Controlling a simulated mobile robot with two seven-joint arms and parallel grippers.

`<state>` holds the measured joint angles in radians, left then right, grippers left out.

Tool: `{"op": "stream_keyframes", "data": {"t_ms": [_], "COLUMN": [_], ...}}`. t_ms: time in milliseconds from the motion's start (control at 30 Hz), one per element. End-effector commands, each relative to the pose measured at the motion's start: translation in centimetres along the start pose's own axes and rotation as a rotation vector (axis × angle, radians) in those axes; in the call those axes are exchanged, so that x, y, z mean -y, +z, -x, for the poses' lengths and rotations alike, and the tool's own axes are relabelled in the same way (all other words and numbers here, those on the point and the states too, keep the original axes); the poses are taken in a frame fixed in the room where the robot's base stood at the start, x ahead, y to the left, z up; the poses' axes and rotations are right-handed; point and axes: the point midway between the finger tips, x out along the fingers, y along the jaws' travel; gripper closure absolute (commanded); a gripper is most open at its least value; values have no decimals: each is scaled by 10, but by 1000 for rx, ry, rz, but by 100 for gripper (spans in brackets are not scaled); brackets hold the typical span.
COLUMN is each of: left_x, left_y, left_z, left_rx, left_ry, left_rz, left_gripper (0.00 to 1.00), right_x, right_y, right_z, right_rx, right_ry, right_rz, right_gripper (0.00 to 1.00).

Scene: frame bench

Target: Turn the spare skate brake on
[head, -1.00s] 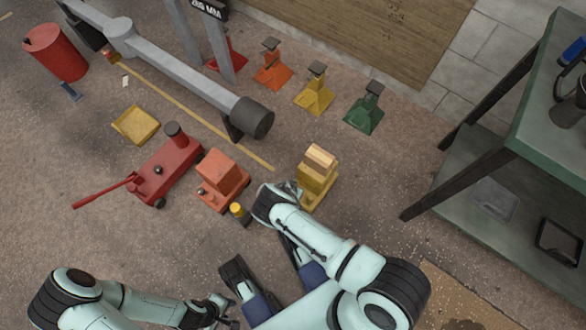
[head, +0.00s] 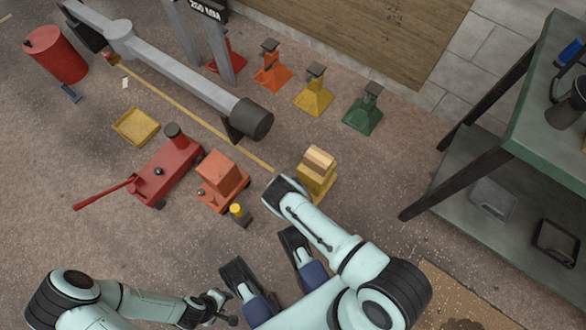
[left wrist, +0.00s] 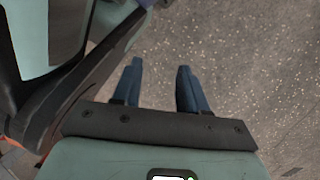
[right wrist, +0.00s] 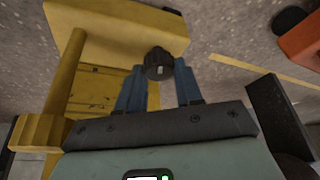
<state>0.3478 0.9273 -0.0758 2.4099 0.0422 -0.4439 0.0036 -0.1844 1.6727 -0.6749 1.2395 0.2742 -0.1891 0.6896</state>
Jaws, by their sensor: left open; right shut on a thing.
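A yellow skate (head: 319,178) with pale wooden blocks on top stands on the floor, right of centre in the head view. In the right wrist view its yellow body (right wrist: 120,28) fills the upper left. My right gripper (right wrist: 160,75) is shut on a dark ribbed knob (right wrist: 158,57) with a small pale mark, at the body's edge. The head view hides this grip behind my right wrist. My left gripper (head: 221,303) is low in the head view, away from the skate; in the left wrist view its blue fingers are apart with only floor between them.
An orange-red skate (head: 222,180) and a small yellow-capped container (head: 240,214) stand left of my right wrist. Beyond are a red jack (head: 165,172), a yellow tray (head: 136,127) and several coloured stands. A green bench (head: 545,130) stands at right.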

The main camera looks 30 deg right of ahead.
Motion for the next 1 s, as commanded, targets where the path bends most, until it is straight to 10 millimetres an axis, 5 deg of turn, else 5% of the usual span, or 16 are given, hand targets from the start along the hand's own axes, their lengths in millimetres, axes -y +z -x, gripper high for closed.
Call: {"op": "stream_keyframes", "data": {"t_ms": [400, 433, 500, 833, 1000], "left_x": [-4, -4, -3, -4, -15], "left_y": [-4, -4, -4, -4, -16], "left_z": [2, 2, 2, 4, 16], "left_rx": [-14, -14, -13, -16, -66], "left_ry": [7, 7, 7, 8, 29], "left_rz": [-5, -5, -5, -5, -20], "left_gripper": [57, 57, 57, 57, 57], "right_x": [-1, -1, -1, 0, 0], "right_y": [0, 0, 0, 0, -1], "right_z": [0, 0, 0, 2, 22], "right_rx": [-1, -1, -1, -1, -1], "right_ry": [-29, -28, -28, -29, -29], "right_rz": [72, 72, 71, 70, 69], "right_gripper": [95, 58, 39, 39, 39]}}
